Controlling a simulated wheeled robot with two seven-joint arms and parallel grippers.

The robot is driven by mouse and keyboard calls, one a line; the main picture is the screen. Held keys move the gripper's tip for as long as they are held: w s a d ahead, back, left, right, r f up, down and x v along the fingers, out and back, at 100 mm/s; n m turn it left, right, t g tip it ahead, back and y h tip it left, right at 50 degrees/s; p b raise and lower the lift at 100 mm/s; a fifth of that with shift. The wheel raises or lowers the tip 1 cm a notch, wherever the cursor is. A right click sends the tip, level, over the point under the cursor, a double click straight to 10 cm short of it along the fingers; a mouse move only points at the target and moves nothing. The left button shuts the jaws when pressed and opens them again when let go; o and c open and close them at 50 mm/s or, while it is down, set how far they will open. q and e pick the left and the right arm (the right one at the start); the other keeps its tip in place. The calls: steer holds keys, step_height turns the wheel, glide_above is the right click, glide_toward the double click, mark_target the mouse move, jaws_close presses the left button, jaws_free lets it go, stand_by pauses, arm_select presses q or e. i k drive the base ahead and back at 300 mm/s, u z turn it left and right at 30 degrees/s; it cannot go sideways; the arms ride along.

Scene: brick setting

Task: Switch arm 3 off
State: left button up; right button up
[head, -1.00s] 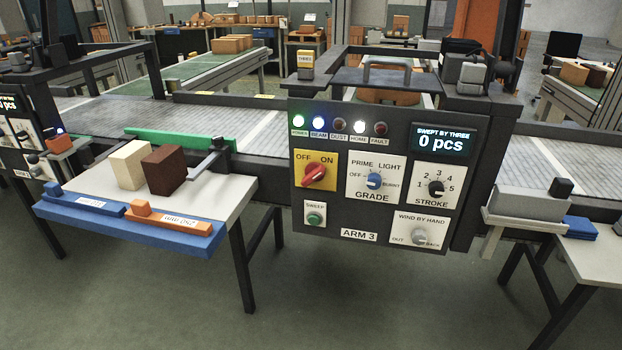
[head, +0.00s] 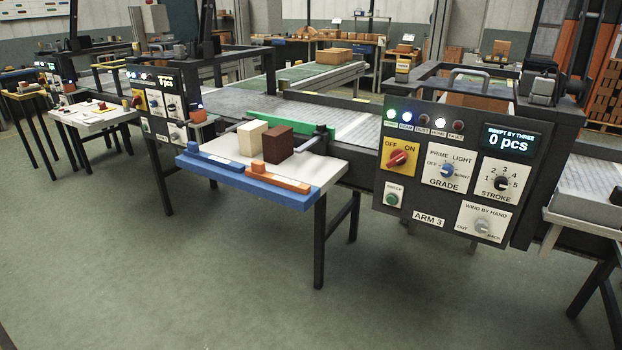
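The ARM 3 panel (head: 455,170) is a dark box on the right side of the head view. Its red OFF/ON rotary switch (head: 398,159) sits on a yellow plate at the panel's upper left, with the handle slanted toward the upper right, on the ON side. The display (head: 510,136) reads 0 pcs. Neither of my grippers is in view.
A small table (head: 328,177) left of the panel holds a cream block (head: 251,135), a brown block (head: 278,144) and blue and orange bars at its front. Another similar panel (head: 160,103) stands farther left. The green floor (head: 250,270) in front is clear.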

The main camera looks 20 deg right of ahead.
mark_target(398, 157)
steer(key=z, duration=0.2)
steer(key=k, duration=0.3)
steer(key=u, duration=1)
steer(key=i, duration=1.75)
steer(key=z, duration=0.85)
